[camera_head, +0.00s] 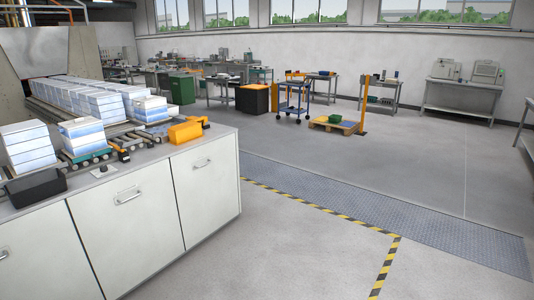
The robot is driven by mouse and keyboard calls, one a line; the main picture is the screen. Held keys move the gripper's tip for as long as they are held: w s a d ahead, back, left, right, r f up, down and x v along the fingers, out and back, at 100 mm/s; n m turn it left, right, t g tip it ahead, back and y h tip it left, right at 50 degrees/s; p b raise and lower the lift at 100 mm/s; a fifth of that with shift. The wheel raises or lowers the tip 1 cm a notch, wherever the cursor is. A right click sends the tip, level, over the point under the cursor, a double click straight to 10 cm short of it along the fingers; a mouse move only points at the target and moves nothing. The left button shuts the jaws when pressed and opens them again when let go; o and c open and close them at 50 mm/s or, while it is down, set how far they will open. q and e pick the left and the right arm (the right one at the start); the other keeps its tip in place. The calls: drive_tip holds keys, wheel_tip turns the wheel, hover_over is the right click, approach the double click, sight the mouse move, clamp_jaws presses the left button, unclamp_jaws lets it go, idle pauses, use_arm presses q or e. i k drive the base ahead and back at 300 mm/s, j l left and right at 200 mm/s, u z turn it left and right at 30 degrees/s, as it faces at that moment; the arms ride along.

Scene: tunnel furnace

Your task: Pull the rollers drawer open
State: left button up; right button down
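A pale grey cabinet (228,205) stands at the left, close to me. A third panel (35,265) is cut off by the left edge. All panels look flush and shut. No label shows which one is the rollers drawer. Neither of my grippers is in view.
On the cabinet top are an orange box (185,131), a black bin (37,187) and roller tracks with stacked white-blue blocks (82,133). The floor (270,240) right of the cabinet is clear, with yellow-black tape (340,215) and a metal floor plate (400,218).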

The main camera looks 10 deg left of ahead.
sight(128, 226)
drive_tip(key=i+j+u, duration=0.15)
drive_tip(key=i+u, duration=0.25)
drive_tip(key=i+j+u, duration=0.1)
drive_tip(key=i+u, duration=0.35)
drive_tip(key=i+l+u, duration=0.1)
drive_tip(key=i+u, duration=0.3)
drive_tip(key=k, duration=0.05)
